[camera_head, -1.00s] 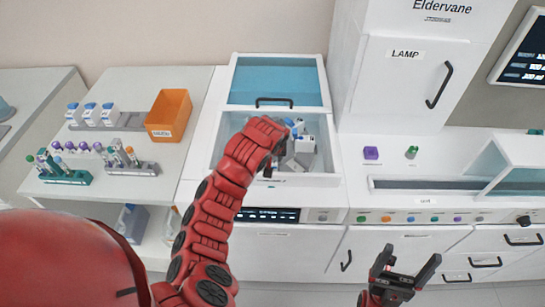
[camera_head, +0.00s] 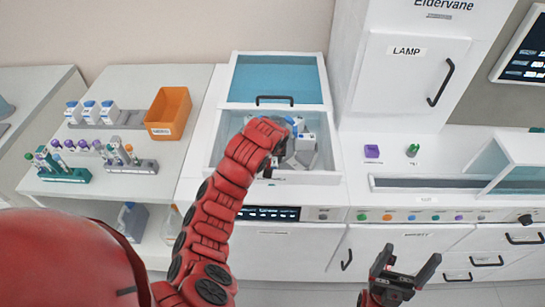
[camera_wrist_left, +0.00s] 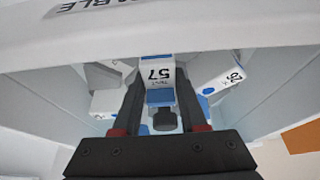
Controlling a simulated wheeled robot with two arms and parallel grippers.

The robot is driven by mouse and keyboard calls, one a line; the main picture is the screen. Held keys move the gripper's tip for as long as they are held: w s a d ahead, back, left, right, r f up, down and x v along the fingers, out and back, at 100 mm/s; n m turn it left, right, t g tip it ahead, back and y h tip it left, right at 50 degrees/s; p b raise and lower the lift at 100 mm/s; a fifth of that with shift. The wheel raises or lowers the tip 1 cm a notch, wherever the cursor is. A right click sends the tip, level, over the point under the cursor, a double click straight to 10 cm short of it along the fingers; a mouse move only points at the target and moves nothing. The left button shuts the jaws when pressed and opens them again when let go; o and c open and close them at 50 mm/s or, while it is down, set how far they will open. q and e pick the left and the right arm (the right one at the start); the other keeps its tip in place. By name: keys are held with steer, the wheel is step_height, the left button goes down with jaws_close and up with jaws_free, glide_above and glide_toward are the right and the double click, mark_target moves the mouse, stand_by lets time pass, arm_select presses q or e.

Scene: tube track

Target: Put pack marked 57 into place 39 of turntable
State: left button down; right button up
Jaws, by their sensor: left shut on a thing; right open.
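The pack marked 57 (camera_wrist_left: 158,76), white with a blue band and a dark cap, sits between the fingers of my left gripper (camera_wrist_left: 160,106) in the left wrist view. That gripper is shut on it. In the head view my left gripper (camera_head: 278,158) reaches into the white open bay (camera_head: 222,156), taken as the turntable; an upside-down label ending in "ABLE" shows on its wall in the wrist view. The place numbers cannot be read, and my arm hides part of the bay. My right gripper (camera_head: 405,267) is open and empty in front of the cabinets.
Other white packs (camera_head: 304,147) crowd the bay; one marked 26 (camera_wrist_left: 222,82) lies tilted beside the held pack. A blue lid panel (camera_head: 278,80) is behind. An orange bin (camera_head: 168,112) and tube racks (camera_head: 66,174) stand on the left bench.

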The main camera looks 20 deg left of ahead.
arm_select(q)
steer(key=shift+f, duration=0.15)
steer(key=shift+f+b, duration=0.45)
steer(key=shift+f, duration=0.15)
stand_by(0.5)
steer(key=shift+c, duration=1.8)
jaws_free()
